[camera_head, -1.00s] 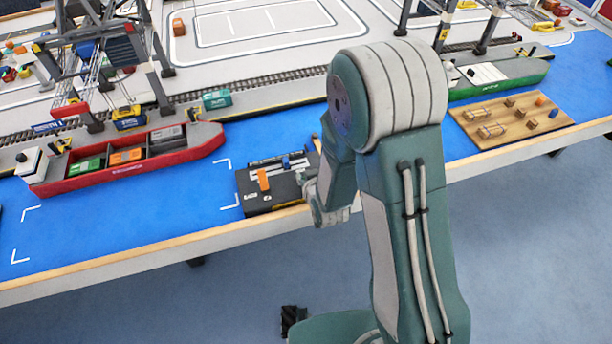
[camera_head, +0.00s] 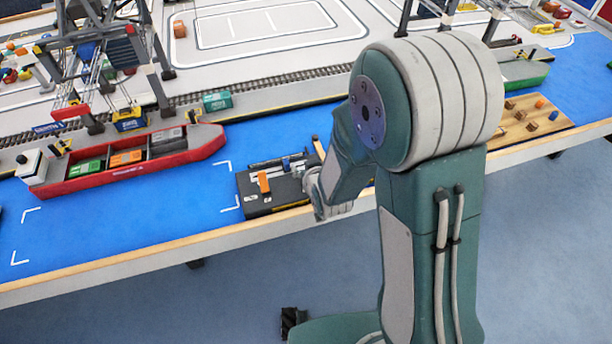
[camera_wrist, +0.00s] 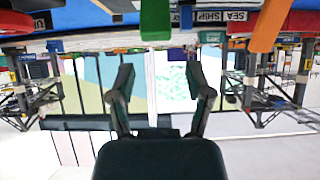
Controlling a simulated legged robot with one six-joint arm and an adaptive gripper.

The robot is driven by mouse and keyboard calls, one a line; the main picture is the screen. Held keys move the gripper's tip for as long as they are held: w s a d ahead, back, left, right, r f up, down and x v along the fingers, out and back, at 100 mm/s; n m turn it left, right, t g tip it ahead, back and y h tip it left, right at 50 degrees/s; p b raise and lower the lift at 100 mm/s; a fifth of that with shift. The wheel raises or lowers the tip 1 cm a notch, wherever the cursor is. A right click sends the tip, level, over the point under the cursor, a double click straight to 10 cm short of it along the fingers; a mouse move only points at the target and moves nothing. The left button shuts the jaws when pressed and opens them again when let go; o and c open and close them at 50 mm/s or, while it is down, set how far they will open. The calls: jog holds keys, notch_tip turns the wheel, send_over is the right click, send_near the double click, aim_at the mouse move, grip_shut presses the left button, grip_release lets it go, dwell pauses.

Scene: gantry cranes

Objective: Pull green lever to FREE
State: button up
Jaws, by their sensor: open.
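The black control box (camera_head: 268,203) sits at the table's near edge in the head view, with an orange lever (camera_head: 263,182) and a blue lever (camera_head: 286,164). The green lever (camera_wrist: 155,20) shows in the wrist view, which is upside down, at the top middle. The orange lever (camera_wrist: 268,24) is to its right there. My gripper (camera_wrist: 161,80) is open and empty, its two fingers apart, with the green lever in line with the gap between them. In the head view my arm hides the fingers and green lever.
A red ship (camera_head: 130,173) with containers lies left of the box on the blue surface. A wooden board (camera_head: 527,122) with small pieces lies at the right. Crane frames (camera_head: 105,50) stand behind. Blue surface is clear between ship and box.

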jog(key=shift+r, duration=2.45)
